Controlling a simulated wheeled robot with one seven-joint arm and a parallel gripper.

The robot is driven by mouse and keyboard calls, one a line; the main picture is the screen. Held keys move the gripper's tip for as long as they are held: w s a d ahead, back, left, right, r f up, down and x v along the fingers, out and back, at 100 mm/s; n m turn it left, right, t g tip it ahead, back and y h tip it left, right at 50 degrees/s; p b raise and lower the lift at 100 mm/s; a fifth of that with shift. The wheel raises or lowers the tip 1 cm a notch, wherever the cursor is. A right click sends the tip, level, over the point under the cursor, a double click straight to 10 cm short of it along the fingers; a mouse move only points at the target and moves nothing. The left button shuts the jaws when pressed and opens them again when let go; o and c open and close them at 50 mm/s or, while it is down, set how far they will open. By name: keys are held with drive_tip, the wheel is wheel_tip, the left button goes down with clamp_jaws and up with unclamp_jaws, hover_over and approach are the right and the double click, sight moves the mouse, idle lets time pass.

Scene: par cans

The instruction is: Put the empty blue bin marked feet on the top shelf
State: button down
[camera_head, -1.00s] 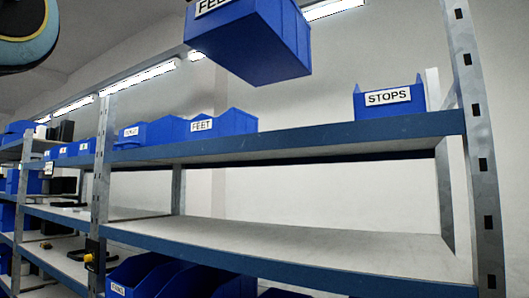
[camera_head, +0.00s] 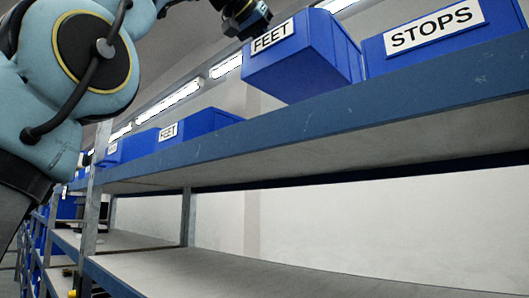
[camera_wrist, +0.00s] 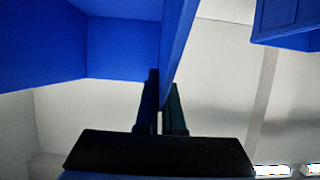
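The blue bin marked FEET (camera_head: 318,62) is at the top shelf's (camera_head: 300,122) height in the head view, left of a blue bin marked STOPS (camera_head: 425,38). Its lower corner shows just above the shelf's front edge. I cannot tell whether it touches the shelf. My gripper (camera_wrist: 163,90) is shut on a wall of the FEET bin, which shows between the fingers in the wrist view (camera_wrist: 120,45). In the head view my gripper's dark end (camera_head: 248,18) is at the bin's upper left. The bin's inside is hidden in the head view.
Another FEET bin (camera_head: 205,122) stands further left on the top shelf, with more blue bins beyond. A bare stretch of shelf seems to lie between it and the held bin. A lower shelf (camera_head: 230,272) runs below. A blue bin (camera_wrist: 285,22) shows at upper right in the wrist view.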

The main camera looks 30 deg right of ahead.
sight(282, 99)
drive_tip(key=shift+f, duration=4.9)
drive_tip(key=shift+f, duration=0.2)
drive_tip(key=c, duration=1)
unclamp_jaws()
drive_tip(key=shift+c, duration=0.2)
drive_tip(key=shift+r, duration=0.15)
drive_tip(key=b+v, duration=0.3)
drive_tip(key=v, duration=0.9)
drive_tip(key=shift+a, duration=0.1)
